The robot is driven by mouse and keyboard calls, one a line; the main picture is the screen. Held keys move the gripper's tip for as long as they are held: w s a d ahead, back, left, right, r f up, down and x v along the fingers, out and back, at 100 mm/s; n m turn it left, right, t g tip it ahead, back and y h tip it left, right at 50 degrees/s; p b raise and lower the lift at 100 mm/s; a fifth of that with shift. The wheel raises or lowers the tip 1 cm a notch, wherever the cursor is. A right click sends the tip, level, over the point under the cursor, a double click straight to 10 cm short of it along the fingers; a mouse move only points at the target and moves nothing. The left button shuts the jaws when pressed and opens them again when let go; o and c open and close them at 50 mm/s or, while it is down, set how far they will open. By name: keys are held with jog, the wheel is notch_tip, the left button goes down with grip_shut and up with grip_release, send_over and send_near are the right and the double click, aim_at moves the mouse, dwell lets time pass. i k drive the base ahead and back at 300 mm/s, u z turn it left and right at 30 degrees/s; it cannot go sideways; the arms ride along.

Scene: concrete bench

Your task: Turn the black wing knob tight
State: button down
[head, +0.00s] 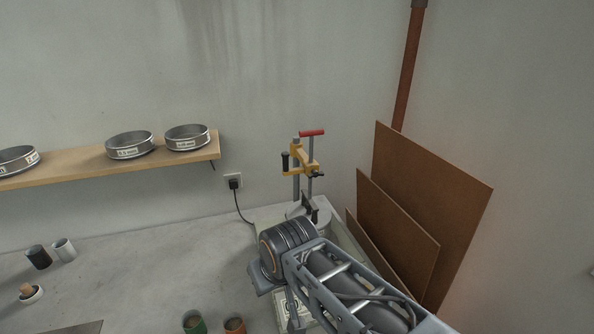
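A stand with a yellow clamp bracket (305,168), grey upright rods and a red T-handle (312,132) stands at the back of the bench. A small black knob (318,174), which looks like the wing knob, sticks out at the bracket's right side. A black upright grip (285,161) is on the bracket's left. How tight the knob is cannot be seen. My gripper (309,203) seems to be the dark shape low in front of the stand, below the bracket and apart from the knob. My arm hides most of it, and its opening cannot be made out.
Brown boards (425,215) lean against the wall close on the right. A wooden shelf (110,163) with metal sieves is on the left wall. A cable runs from a wall socket (234,181).

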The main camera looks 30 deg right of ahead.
aim_at(314, 173)
jog(key=z, duration=0.95)
jog(key=k, duration=0.55)
jog(key=u, duration=1.25)
jog(key=i, duration=0.35)
jog(key=z, duration=0.5)
